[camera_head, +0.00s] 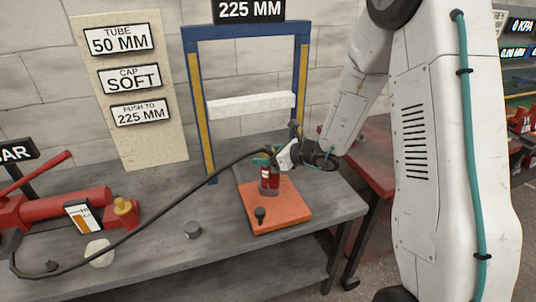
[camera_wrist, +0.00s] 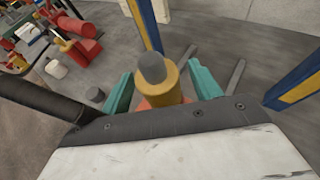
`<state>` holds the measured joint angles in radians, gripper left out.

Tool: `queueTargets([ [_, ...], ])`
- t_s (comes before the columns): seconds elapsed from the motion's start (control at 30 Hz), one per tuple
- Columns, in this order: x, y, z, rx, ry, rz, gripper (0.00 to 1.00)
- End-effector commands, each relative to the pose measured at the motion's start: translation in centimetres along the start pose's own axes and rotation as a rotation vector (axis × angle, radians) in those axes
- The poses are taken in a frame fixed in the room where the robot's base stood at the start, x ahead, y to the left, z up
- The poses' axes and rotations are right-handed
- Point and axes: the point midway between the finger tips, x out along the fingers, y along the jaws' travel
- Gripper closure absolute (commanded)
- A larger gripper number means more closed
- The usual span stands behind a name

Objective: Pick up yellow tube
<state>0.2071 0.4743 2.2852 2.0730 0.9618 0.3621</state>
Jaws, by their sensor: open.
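The yellow tube (camera_wrist: 171,88) stands between the two teal fingers of my gripper (camera_wrist: 163,92) in the wrist view. A grey rounded piece (camera_wrist: 152,67) shows at its top end. The fingers are open, one on each side of the tube; whether either touches it I cannot tell. In the head view my gripper (camera_head: 265,158) is at the top of a red cylinder (camera_head: 269,182) on an orange plate (camera_head: 290,211). The yellow tube cannot be made out in that view, where the gripper covers that spot.
A blue and yellow frame (camera_head: 196,95) with a white crossbar (camera_head: 250,104) stands behind the cylinder. A black hose (camera_head: 165,208) crosses the grey bench (camera_head: 225,260) to a red pump (camera_head: 75,208). A small grey cylinder (camera_head: 192,229) stands on the bench.

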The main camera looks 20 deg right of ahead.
Motion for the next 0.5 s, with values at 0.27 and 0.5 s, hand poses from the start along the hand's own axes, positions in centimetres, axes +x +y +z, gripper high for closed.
queueTargets([
  [0.27,-0.05,-0.02,0.03,0.000,0.000,0.000,0.79],
  [0.5,-0.07,-0.03,0.07,-0.001,-0.001,-0.001,0.92],
])
